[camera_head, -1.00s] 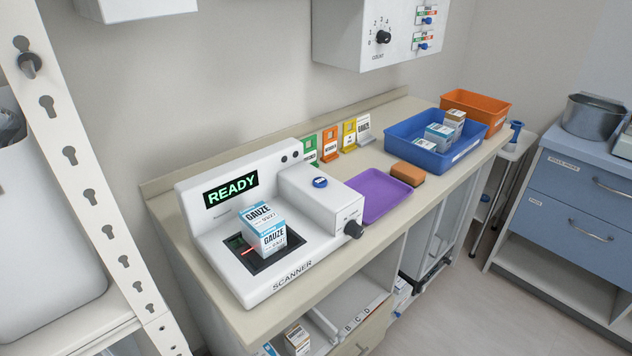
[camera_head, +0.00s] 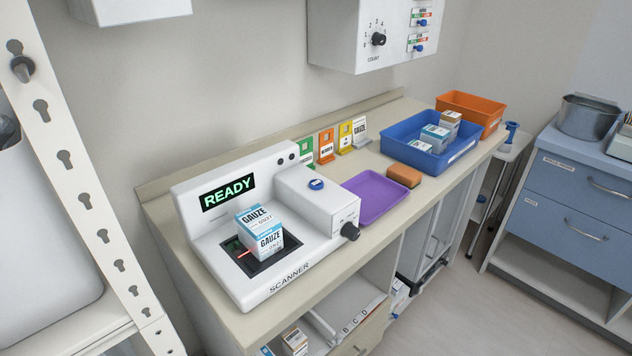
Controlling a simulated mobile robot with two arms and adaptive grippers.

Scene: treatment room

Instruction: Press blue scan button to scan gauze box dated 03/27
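A white scanner (camera_head: 207,263) stands on the counter, and its display (camera_head: 228,192) reads READY in green. A white and blue gauze box (camera_head: 262,236) sits on the scanner's dark pad, with a red light line at its left side. Neither of my grippers is in view.
A purple tray (camera_head: 372,203) and a brown sponge (camera_head: 403,176) lie right of the scanner. A blue bin (camera_head: 399,142) with several boxes and an orange bin (camera_head: 484,116) stand farther right. Colored sign holders (camera_head: 326,150) line the wall.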

